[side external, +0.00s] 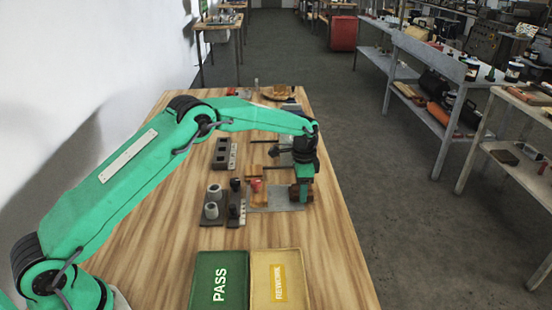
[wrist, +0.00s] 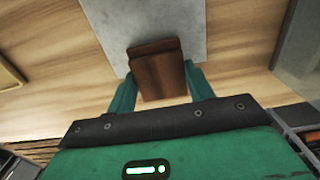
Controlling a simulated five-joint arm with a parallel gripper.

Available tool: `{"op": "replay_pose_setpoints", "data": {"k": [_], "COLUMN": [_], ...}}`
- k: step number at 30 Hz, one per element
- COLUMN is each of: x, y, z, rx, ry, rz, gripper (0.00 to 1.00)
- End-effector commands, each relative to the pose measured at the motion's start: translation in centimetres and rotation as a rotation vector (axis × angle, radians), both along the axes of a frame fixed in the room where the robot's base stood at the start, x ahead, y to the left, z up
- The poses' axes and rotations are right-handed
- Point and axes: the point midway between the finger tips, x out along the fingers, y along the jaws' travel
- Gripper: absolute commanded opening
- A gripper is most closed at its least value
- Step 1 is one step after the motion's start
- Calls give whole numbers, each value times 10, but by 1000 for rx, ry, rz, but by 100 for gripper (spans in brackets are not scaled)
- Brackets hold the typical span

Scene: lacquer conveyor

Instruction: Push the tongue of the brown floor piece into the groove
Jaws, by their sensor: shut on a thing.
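The brown floor piece (wrist: 160,76) is a small wooden block between the two green fingers of my gripper (wrist: 163,88) in the wrist view. A narrow stepped lip shows along its far edge. The gripper is shut on it. The far end of the piece overlaps the grey plate (wrist: 190,18) in the picture; I cannot tell whether they touch. In the side view my gripper (side external: 302,194) points down at the right end of the grey plate (side external: 272,199), and the piece is too small to make out. I cannot make out a groove in either view.
Dark blocks with grey cylinders (side external: 212,200) stand left of the plate, with a small red part (side external: 256,185) behind it. A green PASS tray (side external: 220,280) and a yellow REWORK tray (side external: 279,280) lie at the front. Bare wood (side external: 325,235) is clear to the right.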

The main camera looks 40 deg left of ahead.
Motion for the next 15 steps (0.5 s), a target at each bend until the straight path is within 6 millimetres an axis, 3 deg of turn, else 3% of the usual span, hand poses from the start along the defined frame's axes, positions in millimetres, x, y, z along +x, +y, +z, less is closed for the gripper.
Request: {"op": "replay_pose_setpoints", "data": {"k": [15], "x": [-24], "y": [24], "z": [1], "rx": [0], "ry": [0], "rz": [1], "gripper": [29]}}
